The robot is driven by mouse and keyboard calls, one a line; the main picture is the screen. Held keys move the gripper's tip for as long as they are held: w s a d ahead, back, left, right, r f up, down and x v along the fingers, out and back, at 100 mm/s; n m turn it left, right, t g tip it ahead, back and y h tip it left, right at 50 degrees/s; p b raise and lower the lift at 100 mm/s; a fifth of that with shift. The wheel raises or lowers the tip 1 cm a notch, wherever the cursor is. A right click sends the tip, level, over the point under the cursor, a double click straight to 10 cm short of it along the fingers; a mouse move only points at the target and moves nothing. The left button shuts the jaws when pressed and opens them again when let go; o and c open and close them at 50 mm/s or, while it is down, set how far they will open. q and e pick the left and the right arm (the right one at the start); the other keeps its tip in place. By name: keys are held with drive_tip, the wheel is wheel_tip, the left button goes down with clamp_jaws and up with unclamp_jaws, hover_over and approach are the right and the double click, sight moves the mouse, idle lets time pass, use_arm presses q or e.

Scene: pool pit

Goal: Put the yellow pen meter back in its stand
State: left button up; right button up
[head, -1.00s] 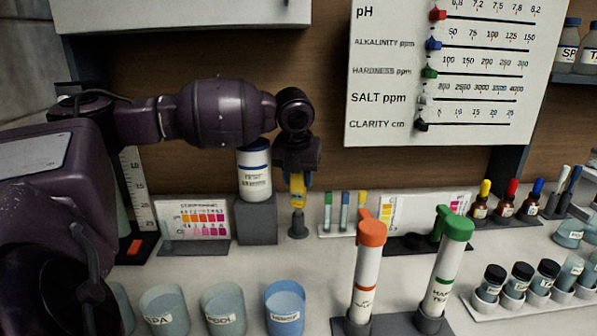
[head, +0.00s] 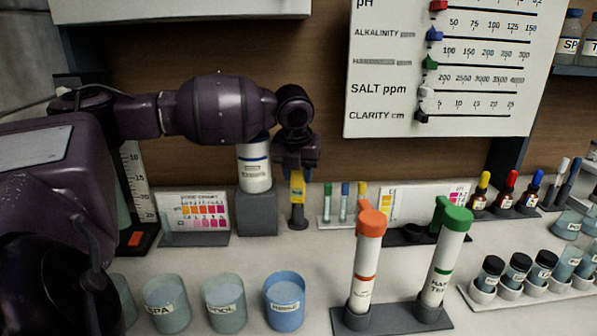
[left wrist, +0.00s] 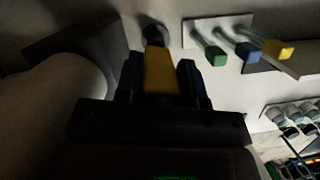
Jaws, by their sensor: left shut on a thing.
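The yellow pen meter (head: 297,187) is upright in my left gripper (head: 296,172), which is shut on its upper part. Its lower end meets the small dark round stand (head: 298,219) on the counter; I cannot tell how deep it sits. In the left wrist view the yellow meter (left wrist: 158,72) lies between the two fingers (left wrist: 160,82), with the dark stand (left wrist: 154,35) just beyond its end. My right gripper is not in view.
A grey block with a white bottle (head: 254,168) stands close left of the meter. A rack of colour-capped tubes (head: 343,204) is close right. Orange-capped (head: 367,262) and green-capped (head: 445,255) testers stand in front, with blue cups (head: 285,303) at front left.

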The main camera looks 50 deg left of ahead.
use_arm(q)
drive_tip(key=shift+f, duration=0.85)
idle(0.7)
drive_tip(key=o, duration=1)
drive_tip(key=shift+s+d+f, duration=0.1)
drive_tip(key=shift+f, duration=0.05)
drive_tip(key=shift+o, duration=0.2)
drive_tip(key=shift+r+p, duration=0.35)
drive_tip(key=shift+r, duration=1.05)
drive_tip(key=shift+r+p, duration=1.4)
drive_tip(key=shift+r, duration=1)
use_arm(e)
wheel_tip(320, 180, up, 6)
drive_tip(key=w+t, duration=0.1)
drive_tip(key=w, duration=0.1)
use_arm(q)
drive_tip(key=shift+f, duration=0.2)
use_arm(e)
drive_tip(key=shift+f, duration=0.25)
use_arm(q)
drive_tip(key=shift+f+b, duration=1.55)
drive_tip(key=shift+f, duration=1.4)
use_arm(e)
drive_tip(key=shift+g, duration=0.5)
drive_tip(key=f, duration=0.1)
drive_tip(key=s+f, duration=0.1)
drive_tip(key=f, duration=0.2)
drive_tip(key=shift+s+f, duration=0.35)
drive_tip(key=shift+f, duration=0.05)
